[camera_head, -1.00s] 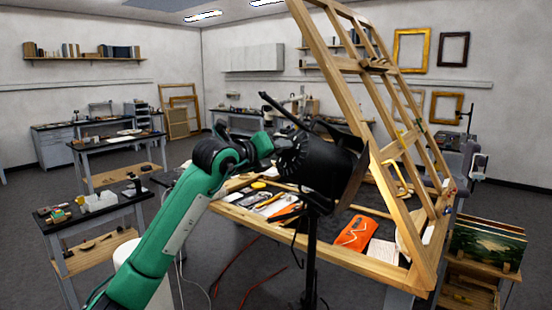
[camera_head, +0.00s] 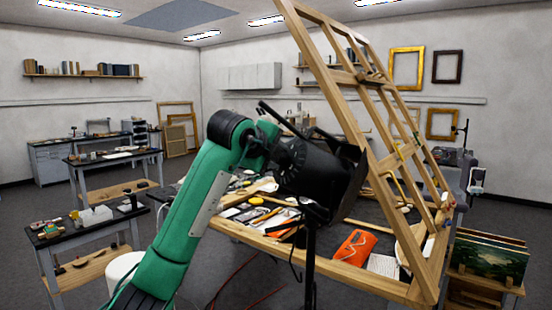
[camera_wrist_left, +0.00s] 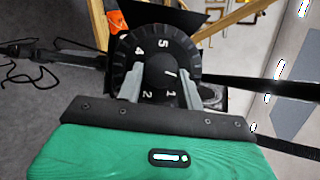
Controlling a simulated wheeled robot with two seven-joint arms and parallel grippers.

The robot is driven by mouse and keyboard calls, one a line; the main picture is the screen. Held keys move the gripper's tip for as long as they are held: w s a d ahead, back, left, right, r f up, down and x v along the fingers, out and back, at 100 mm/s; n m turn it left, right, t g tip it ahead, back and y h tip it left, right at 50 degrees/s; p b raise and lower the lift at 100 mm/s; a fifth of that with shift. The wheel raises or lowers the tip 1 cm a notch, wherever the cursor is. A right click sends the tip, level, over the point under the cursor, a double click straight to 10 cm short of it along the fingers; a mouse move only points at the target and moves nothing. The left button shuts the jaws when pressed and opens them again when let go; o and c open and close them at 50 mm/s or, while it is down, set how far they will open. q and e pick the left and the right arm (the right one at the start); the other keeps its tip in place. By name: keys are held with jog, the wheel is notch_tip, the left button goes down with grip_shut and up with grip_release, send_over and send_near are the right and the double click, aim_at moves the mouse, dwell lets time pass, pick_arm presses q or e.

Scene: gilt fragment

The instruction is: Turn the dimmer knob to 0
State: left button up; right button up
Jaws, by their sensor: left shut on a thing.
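The black studio lamp (camera_head: 330,178) stands on a thin black stand in the head view. Its dial (camera_wrist_left: 125,62) shows in the left wrist view with white numerals, 5, 4, 2 and 1 legible. The dark dimmer knob (camera_wrist_left: 158,74) is at the dial's centre, with a short white mark near it; which numeral it points to I cannot tell. My left gripper (camera_wrist_left: 160,88) is shut on the knob, one finger on each side. In the head view my left gripper (camera_head: 283,157) is at the lamp's rear, partly hidden in black parts. My right gripper is not in view.
A large wooden easel frame (camera_head: 345,105) leans just right of the lamp. A wooden worktable (camera_head: 350,275) behind the lamp holds tools and an orange pouch (camera_head: 355,247). Landscape paintings (camera_head: 488,255) stand at right. Side benches (camera_head: 85,228) stand at left, with open floor between.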

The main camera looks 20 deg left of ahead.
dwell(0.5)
pick_arm(q)
jog(key=o, duration=1)
jog(key=b+v, duration=0.5)
jog(key=v, duration=0.8)
jog(key=shift+s+r+b, duration=0.25)
jog(key=shift+r+b, duration=0.05)
jog(key=shift+b, duration=0.05)
jog(key=shift+f, duration=0.1)
